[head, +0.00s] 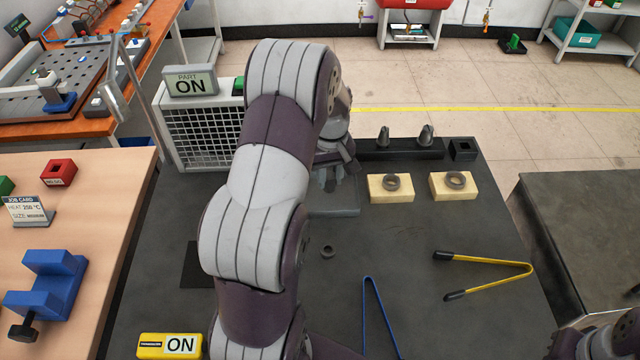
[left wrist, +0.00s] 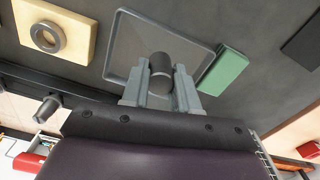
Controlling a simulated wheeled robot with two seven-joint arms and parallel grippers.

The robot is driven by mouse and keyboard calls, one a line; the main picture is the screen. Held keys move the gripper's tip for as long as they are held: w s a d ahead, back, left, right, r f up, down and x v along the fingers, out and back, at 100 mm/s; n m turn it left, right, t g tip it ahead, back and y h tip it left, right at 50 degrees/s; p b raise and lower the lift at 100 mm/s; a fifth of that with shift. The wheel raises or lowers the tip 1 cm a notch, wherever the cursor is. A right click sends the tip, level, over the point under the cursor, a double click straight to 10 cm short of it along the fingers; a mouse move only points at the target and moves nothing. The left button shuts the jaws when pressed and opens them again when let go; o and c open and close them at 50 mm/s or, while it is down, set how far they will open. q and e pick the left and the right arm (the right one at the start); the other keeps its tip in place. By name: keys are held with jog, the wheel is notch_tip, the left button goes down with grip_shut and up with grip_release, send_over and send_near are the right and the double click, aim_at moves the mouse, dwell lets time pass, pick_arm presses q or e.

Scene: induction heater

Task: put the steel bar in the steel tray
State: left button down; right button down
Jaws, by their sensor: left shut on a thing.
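The steel bar (left wrist: 161,68) is a short dark grey cylinder. My left gripper (left wrist: 160,85) is shut on it; its fingers also show in the head view (head: 330,180), where the arm hides much of this area. The steel tray (left wrist: 126,45) is a shallow grey square tray. In the left wrist view the bar and fingertips appear over the tray; whether the bar touches its floor I cannot tell. In the head view the tray (head: 338,209) shows only in part beside my arm. My right gripper is not in view.
A green block (left wrist: 224,72) lies against the tray's side. Two wooden blocks with rings (head: 391,194) (head: 453,190) stand to the right. A mesh-fronted unit (head: 205,135) stands left.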

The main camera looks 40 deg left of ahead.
pick_arm(q)
jog(key=a+f, duration=0.2)
jog(key=a, duration=0.1)
jog(key=a+f, duration=0.1)
jog(key=a, duration=0.1)
jog(key=shift+w+a+f+p, duration=0.1)
jog(key=shift+w+a+p, duration=0.05)
jog(key=shift+w+p, duration=0.2)
jog(key=f, duration=0.3)
jog(key=shift+s+f+p, duration=0.2)
jog(key=shift+f+p, duration=0.1)
jog(key=shift+p, duration=0.1)
jog(key=shift+w+f, duration=0.15)
jog(key=shift+f, duration=0.15)
jog(key=shift+a, duration=0.1)
jog(key=c, duration=1.3)
grip_release()
jog(key=shift+f, duration=0.15)
jog(key=o, duration=0.4)
jog(key=shift+o, duration=0.2)
